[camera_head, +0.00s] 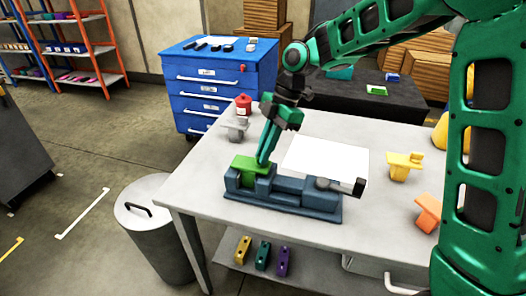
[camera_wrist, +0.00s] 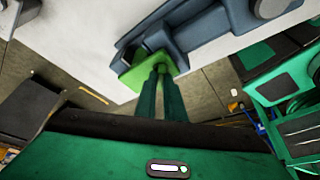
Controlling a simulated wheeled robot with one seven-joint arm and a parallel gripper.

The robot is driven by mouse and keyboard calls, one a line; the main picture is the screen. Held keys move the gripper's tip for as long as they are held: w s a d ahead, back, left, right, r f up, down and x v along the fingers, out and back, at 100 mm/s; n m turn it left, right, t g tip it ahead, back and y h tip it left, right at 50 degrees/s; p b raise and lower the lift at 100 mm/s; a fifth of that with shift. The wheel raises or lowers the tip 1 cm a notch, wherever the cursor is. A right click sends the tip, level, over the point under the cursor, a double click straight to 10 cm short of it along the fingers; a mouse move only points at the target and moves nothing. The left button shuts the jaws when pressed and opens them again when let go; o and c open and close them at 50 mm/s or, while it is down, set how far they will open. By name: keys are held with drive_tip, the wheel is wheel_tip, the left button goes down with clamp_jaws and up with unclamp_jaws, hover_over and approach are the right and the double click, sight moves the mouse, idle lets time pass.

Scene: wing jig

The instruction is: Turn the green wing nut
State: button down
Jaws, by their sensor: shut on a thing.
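The green wing nut (camera_head: 247,165) sits at the left end of a blue-grey jig (camera_head: 292,194) on the table. My gripper (camera_head: 264,160) reaches down to it from above, its long green fingers tilted. In the wrist view the fingertips (camera_wrist: 164,72) are close together at the edge of the green wing nut (camera_wrist: 140,72) and shut on it. The fingers hide the exact contact. The jig (camera_wrist: 205,25) runs to the upper right there.
A white sheet (camera_head: 325,160) lies behind the jig. A grey part (camera_head: 235,130), a yellow part (camera_head: 403,166) and an orange part (camera_head: 428,212) stand around the table (camera_head: 190,195). A grey bin (camera_head: 150,215) stands left, a blue drawer cabinet (camera_head: 215,88) behind.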

drive_tip(key=n, duration=0.2)
drive_tip(key=n+g+h, duration=0.1)
drive_tip(key=n, duration=0.1)
drive_tip(key=shift+w, duration=0.4)
drive_tip(key=n, duration=0.2)
drive_tip(key=n+g+h, duration=0.1)
drive_tip(key=n, duration=0.1)
drive_tip(key=shift+a+r+n+h, duration=0.1)
drive_tip(key=shift+a+n+h, duration=0.05)
drive_tip(key=shift+n+h, duration=0.15)
drive_tip(key=c, duration=1.8)
unclamp_jaws()
drive_tip(key=shift+s, duration=0.1)
drive_tip(key=shift+c, duration=0.2)
drive_tip(key=v, duration=1)
drive_tip(key=shift+w+r, duration=0.25)
drive_tip(key=shift+w, duration=0.1)
